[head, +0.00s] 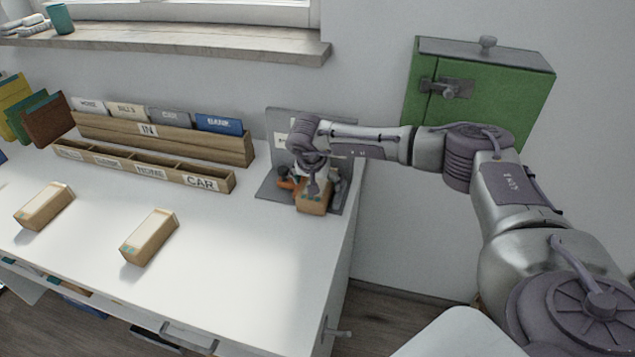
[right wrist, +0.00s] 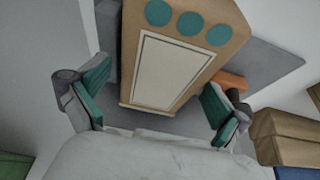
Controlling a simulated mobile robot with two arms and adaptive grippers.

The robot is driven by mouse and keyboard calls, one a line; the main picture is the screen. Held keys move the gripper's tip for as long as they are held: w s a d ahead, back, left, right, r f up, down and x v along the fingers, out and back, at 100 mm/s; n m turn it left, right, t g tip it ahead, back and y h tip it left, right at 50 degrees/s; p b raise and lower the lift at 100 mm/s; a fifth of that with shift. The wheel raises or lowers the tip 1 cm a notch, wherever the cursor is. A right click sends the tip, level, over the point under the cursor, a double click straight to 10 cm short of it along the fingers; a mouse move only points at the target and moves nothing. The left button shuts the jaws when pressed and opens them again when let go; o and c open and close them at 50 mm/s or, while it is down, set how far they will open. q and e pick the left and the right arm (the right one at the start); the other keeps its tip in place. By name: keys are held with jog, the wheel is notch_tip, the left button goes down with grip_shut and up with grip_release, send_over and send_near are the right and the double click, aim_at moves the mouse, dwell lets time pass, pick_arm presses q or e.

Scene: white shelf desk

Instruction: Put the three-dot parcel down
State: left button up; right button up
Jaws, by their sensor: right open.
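The three-dot parcel (right wrist: 188,62) is a brown box with a pale framed label and three teal dots, seen close up in the right wrist view. In the head view the parcel (head: 312,204) rests on a grey plate at the desk's right end, partly hidden by my gripper. My right gripper (head: 316,180) is over it. In the right wrist view my right gripper (right wrist: 157,80) is open, with one teal-padded finger on each side of the parcel. My left gripper is in neither view.
Two other parcels (head: 44,206) (head: 149,236) lie on the white desk (head: 215,285). The wooden file rack (head: 190,142) and labelled sorter (head: 130,166) stand behind. The grey plate's upright back (head: 280,122) is behind my gripper. A green cabinet (head: 490,95) hangs on the wall.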

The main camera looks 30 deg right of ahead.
jog(key=shift+a+r, duration=0.1)
jog(key=shift+r, duration=0.35)
jog(key=b+v, duration=0.1)
jog(key=v, duration=1)
jog(key=shift+s, duration=0.2)
